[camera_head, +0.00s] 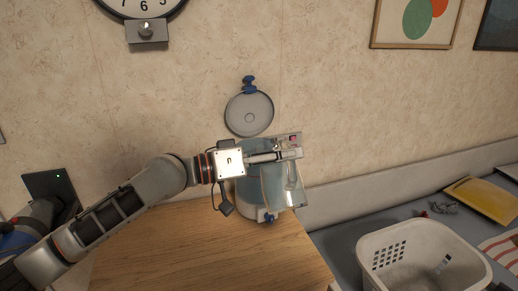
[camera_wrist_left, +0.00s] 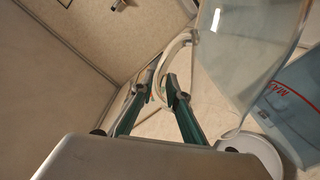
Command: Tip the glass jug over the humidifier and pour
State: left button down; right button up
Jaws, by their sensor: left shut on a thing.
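My left gripper (camera_head: 296,153) reaches in from the left and is shut on the handle of the clear glass jug (camera_head: 297,190). In the left wrist view the fingers (camera_wrist_left: 163,88) close on the pale curved handle, and the jug's glass wall (camera_wrist_left: 243,48) is at upper right. The humidifier (camera_head: 247,188), with a bluish tank, stands on the wooden table behind and left of the jug, partly covered by it and my gripper. Its tank with red letters (camera_wrist_left: 290,103) also shows in the left wrist view. The jug's exact tilt and any water are hard to tell. My right gripper is out of view.
The wooden table (camera_head: 190,250) is clear in front. A white basket (camera_head: 420,255) and a yellow envelope (camera_head: 482,199) are on the grey surface at right.

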aim_at(285, 143)
pick_arm(q)
jog(key=shift+w+a+r+n+p, duration=0.15)
jog(key=shift+w+r+n+p, duration=0.2)
jog(key=shift+r+n, duration=0.25)
jog(key=shift+w+a+r+n+p, duration=0.1)
jog(key=shift+w+r+n+p, duration=0.25)
jog(key=shift+r, duration=0.45)
dwell(0.9)
jog(key=shift+w, duration=0.1)
dwell(0.4)
jog(key=shift+w+a+r+b, duration=0.1)
jog(key=shift+w+a+b, duration=0.15)
jog(key=shift+w+b, duration=0.35)
jog(key=shift+w+a+r+n+p, duration=0.1)
jog(key=shift+w+r+n+p, duration=0.3)
jog(key=shift+r+n+p, duration=0.2)
dwell(3.0)
